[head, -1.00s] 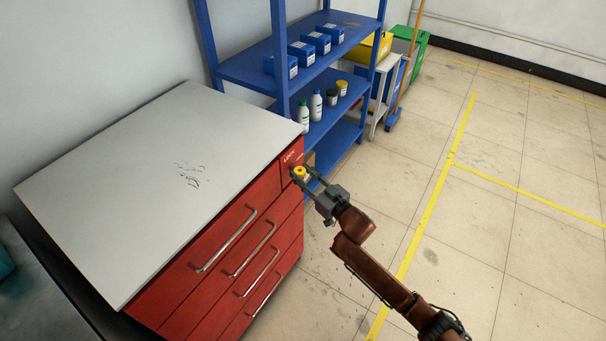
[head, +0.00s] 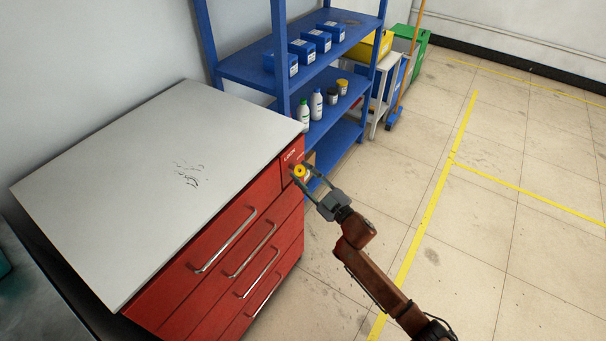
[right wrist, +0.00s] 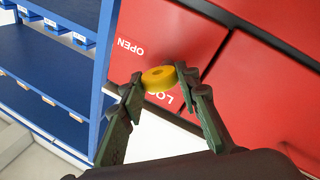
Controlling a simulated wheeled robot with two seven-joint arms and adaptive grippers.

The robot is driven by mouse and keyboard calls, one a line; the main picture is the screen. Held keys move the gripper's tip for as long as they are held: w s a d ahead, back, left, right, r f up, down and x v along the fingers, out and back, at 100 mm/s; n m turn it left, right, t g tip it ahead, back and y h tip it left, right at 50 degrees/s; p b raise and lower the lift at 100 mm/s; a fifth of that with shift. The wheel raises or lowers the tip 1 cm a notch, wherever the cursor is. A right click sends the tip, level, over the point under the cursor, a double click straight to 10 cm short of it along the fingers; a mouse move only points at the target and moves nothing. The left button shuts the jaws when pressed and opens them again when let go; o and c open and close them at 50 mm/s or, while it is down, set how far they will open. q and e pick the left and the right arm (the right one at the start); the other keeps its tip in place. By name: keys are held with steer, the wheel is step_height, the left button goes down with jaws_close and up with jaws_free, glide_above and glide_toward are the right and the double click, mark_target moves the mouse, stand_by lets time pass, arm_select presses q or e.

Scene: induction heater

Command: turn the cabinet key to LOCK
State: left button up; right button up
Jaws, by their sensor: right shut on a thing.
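The red cabinet (head: 195,290) stands at the left in the head view, with its yellow key (head: 301,172) at the upper right corner of its front. In the right wrist view the key (right wrist: 158,78) is a thick yellow round piece on the red panel (right wrist: 150,35). The words OPEN and LOCK are printed there upside down, with LOCK partly covered by the key and a finger. My right gripper (head: 307,182) is shut on the key, its fingertips (right wrist: 160,84) on either side of it. My left gripper is not in view.
A blue shelf rack (head: 250,72) with boxes and bottles stands just behind the cabinet. The grey cabinet top (head: 130,170) is bare apart from dark marks. Drawer handles (head: 225,241) stick out from the front. The floor (head: 510,180) to the right is clear.

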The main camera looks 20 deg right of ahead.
steer(key=n, duration=0.2)
steer(key=n+y+b, duration=0.1)
steer(key=n, duration=0.1)
steer(key=n+y+b, duration=0.1)
steer(key=shift+f+n, duration=0.35)
steer(key=shift+n, duration=0.05)
steer(key=n+y+b, duration=0.1)
steer(key=n, duration=0.2)
steer(key=n+g+y+b, duration=0.1)
steer(key=n+y+b, duration=0.1)
steer(key=n, duration=0.1)
steer(key=shift+w+d+n, duration=0.1)
steer(key=shift+n, duration=0.3)
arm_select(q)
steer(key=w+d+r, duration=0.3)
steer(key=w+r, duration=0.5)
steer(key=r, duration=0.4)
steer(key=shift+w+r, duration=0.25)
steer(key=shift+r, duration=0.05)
arm_select(e)
steer(key=shift+r+n+g, duration=0.1)
steer(key=shift+n+g, duration=0.2)
steer(key=shift+n, duration=0.4)
steer(key=o, duration=1.2)
